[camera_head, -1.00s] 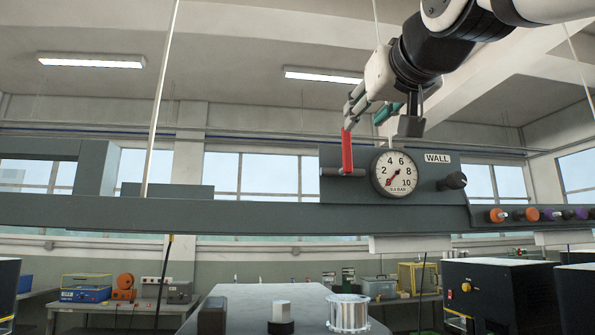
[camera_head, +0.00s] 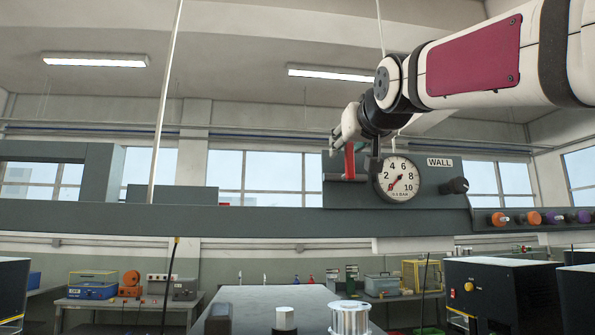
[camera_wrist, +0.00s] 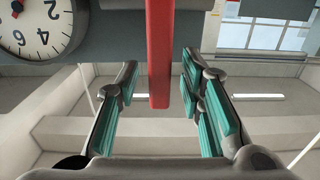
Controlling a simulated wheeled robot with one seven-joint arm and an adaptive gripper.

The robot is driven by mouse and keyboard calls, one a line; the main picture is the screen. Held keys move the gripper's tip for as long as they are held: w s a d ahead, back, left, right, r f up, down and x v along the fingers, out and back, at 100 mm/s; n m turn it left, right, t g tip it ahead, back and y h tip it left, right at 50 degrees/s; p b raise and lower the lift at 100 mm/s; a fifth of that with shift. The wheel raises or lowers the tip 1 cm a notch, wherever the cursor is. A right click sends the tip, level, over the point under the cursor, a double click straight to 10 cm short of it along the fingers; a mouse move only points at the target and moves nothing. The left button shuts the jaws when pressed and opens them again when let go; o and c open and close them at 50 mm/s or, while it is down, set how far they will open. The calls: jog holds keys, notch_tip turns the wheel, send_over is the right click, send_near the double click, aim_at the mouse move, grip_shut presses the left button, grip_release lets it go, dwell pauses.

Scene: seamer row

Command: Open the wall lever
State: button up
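The red wall lever (camera_head: 349,161) stands upright on the grey panel, left of the white pressure gauge (camera_head: 399,179) and the WALL label (camera_head: 439,162). My gripper (camera_head: 338,138) is at the upper part of the lever in the head view, and its fingers are partly hidden there by my wrist. In the wrist view, the lever (camera_wrist: 160,55) reaches between the teal finger pads of my gripper (camera_wrist: 163,100). The fingers are spread, with a gap on each side of the lever. The gauge (camera_wrist: 37,28) shows upside down at the upper left.
A black knob (camera_head: 455,186) sticks out right of the gauge. A row of coloured knobs (camera_head: 540,217) lines the beam at the right. The long grey beam (camera_head: 250,216) crosses below the lever. A bench with a metal spool (camera_head: 350,317) stands below.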

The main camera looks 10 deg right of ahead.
grip_shut()
jog(key=shift+a, duration=0.1)
jog(key=a+n, duration=0.1)
jog(key=n, duration=0.1)
jog(key=a+n, duration=0.1)
jog(key=n, duration=0.1)
jog(key=a+f+n, duration=0.1)
jog(key=n, duration=0.1)
jog(key=shift+a+n+b, duration=0.1)
jog(key=shift+n+b, duration=0.2)
jog(key=shift+b, duration=0.1)
jog(key=n, duration=0.1)
jog(key=a+f+n, duration=0.1)
jog(key=n, duration=0.2)
jog(key=shift+a+f+n, duration=0.3)
jog(key=shift+a+f, duration=0.05)
jog(key=shift+f, duration=0.05)
jog(key=shift+a+f+n, duration=0.25)
jog(key=shift+f+n, duration=0.3)
jog(key=shift+n, duration=0.55)
jog(key=shift+a+f+n, duration=0.2)
jog(key=shift+f+n, duration=0.3)
jog(key=shift+n, duration=0.6)
jog(key=shift+f, duration=0.1)
